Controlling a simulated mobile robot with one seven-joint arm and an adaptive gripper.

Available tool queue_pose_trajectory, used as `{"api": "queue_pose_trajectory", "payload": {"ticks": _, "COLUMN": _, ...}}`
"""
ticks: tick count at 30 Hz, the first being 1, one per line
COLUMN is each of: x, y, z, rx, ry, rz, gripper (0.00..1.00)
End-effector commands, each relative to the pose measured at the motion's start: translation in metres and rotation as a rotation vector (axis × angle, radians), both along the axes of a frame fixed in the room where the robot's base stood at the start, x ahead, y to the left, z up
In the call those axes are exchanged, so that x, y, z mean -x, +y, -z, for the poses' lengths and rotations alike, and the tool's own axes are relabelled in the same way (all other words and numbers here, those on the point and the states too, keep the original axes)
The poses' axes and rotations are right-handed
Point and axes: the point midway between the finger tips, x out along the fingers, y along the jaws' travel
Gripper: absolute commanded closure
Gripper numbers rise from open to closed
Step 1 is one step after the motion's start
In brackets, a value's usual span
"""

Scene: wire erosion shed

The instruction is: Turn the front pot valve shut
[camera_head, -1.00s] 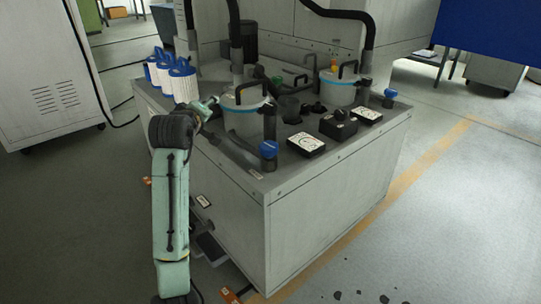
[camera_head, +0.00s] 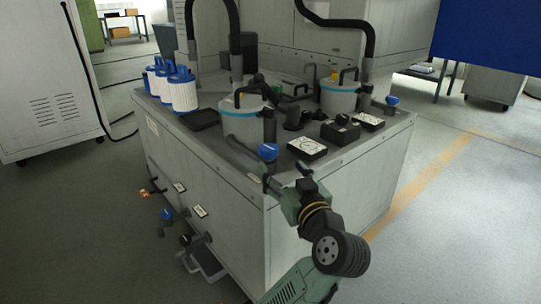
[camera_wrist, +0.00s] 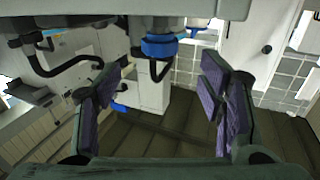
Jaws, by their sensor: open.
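The front pot (camera_head: 242,122) is a grey drum with a blue rim and black handle on the grey bench top. The front pot valve has a blue knob (camera_head: 268,152) on a dark upright body by the bench's near corner. My gripper (camera_head: 285,178) is at this corner, just below and right of the knob, open and apparently apart from it. In the wrist view, which looks upside down, my open purple-padded fingers (camera_wrist: 168,92) have nothing between them. A blue piece (camera_wrist: 160,46), probably the knob, shows above the gap. How far the valve is turned is unclear.
The rear pot (camera_head: 338,98) has its own blue-knobbed valve (camera_head: 392,100). Black boxes with white faces (camera_head: 307,146) lie right of the front valve. White filter cartridges (camera_head: 183,93) stand at the left. Floor on the right is clear.

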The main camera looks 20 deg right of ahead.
Motion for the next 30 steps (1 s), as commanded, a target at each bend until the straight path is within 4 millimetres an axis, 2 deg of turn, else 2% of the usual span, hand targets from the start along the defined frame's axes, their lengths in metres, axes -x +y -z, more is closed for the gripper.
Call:
{"api": "queue_pose_trajectory", "payload": {"ticks": 6, "x": -0.045, "y": 0.001, "z": -0.001, "rx": -0.003, "ry": -0.001, "rz": -0.005, "gripper": 0.37}}
{"api": "queue_pose_trajectory", "payload": {"ticks": 13, "x": -0.078, "y": 0.000, "z": 0.000, "rx": -0.001, "ry": 0.000, "rz": -0.002, "gripper": 0.37}}
{"api": "queue_pose_trajectory", "payload": {"ticks": 18, "x": -0.087, "y": 0.000, "z": 0.000, "rx": 0.001, "ry": 0.000, "rz": -0.001, "gripper": 0.37}}
{"api": "queue_pose_trajectory", "payload": {"ticks": 26, "x": -0.088, "y": -0.001, "z": 0.000, "rx": 0.001, "ry": 0.001, "rz": 0.000, "gripper": 0.37}}
{"api": "queue_pose_trajectory", "payload": {"ticks": 30, "x": -0.088, "y": -0.001, "z": 0.000, "rx": 0.001, "ry": 0.001, "rz": 0.000, "gripper": 0.46}}
